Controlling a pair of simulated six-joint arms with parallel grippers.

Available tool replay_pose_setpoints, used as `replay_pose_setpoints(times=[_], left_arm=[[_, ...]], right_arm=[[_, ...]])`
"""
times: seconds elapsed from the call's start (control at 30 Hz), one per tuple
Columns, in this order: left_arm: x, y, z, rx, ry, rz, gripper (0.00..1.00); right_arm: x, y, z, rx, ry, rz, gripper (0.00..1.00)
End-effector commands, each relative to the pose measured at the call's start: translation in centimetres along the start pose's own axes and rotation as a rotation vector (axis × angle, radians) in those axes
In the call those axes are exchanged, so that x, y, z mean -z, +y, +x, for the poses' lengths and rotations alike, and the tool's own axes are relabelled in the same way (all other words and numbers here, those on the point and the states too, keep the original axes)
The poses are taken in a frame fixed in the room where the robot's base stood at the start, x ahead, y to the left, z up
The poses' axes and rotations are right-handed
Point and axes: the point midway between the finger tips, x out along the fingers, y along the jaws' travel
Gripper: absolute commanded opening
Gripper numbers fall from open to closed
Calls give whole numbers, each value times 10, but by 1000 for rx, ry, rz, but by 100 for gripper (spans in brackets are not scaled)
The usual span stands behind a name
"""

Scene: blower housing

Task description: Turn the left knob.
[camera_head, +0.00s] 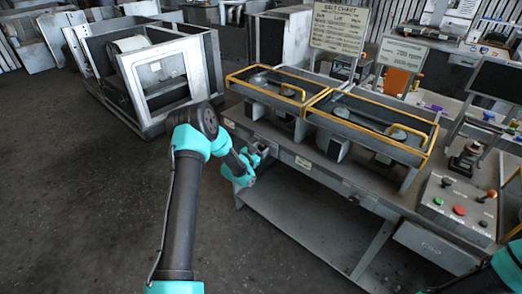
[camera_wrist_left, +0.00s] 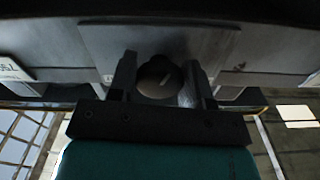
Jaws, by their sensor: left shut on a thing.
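The left knob (camera_wrist_left: 157,77) is a dark round knob with a pale line on its face, set on a grey plate on the bench front. In the left wrist view it sits between the two fingers of my left gripper (camera_wrist_left: 160,88), which is shut on it. In the head view my left gripper (camera_head: 256,156) is at the left end of the bench front and mostly hides this knob. A second small knob (camera_head: 353,198) sits further right on the same front. My right gripper is not in view.
The grey workbench (camera_head: 305,164) carries two yellow-railed trays (camera_head: 378,117) and a control box (camera_head: 459,206) with coloured buttons. A large open metal housing (camera_head: 148,75) stands on the floor at the back left. The floor (camera_head: 75,190) at the left is clear.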

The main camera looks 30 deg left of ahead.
Motion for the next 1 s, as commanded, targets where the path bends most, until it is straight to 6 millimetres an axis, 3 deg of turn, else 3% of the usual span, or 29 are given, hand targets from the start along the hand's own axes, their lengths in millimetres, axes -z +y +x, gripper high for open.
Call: replay_pose_setpoints(times=[1.0], left_arm=[[2, 4, 0, 0, -1, -942, 22]], right_arm=[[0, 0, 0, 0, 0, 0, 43]])
